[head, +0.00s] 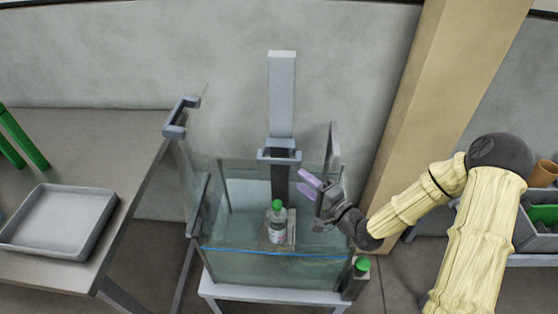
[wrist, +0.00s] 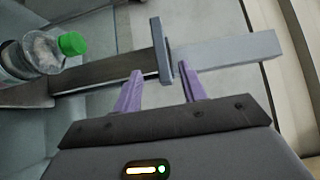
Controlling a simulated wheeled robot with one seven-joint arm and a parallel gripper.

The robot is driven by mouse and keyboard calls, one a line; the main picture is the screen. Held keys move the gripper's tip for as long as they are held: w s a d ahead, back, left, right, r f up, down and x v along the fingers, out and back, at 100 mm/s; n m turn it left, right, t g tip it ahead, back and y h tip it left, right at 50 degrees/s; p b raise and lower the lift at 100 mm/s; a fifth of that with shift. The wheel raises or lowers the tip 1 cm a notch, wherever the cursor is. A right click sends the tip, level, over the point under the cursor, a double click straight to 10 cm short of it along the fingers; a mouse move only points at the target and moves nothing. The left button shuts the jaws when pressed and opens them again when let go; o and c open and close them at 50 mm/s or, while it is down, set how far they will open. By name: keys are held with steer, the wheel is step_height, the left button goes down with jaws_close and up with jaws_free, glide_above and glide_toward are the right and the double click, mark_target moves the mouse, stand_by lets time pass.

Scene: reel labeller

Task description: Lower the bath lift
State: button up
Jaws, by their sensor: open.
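The bath lift has an upright post, light grey above (head: 282,95) and dark below, with a grey crossbar handle (head: 279,156) across it. A clear bottle (head: 277,230) with a green cap stands upright at the post's foot, inside the glass tank (head: 230,268). My gripper (head: 305,180) is open and empty, its purple fingers just right of and below the crossbar's right end. In the wrist view, the crossbar (wrist: 160,45) shows ahead, its near end between the fingertips (wrist: 160,70) in the picture; contact cannot be told. The bottle (wrist: 30,55) is at the left there.
A table (head: 90,140) at left carries a grey tray (head: 62,220) and a green frame (head: 22,135). A beige pillar (head: 440,80) stands behind my arm.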

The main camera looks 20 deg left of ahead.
mark_target(281, 163)
steer(key=x, duration=1.1)
steer(key=shift+w+a+p, duration=0.1)
steer(key=shift+w+p, duration=0.05)
steer(key=shift+p, duration=0.25)
jaws_close()
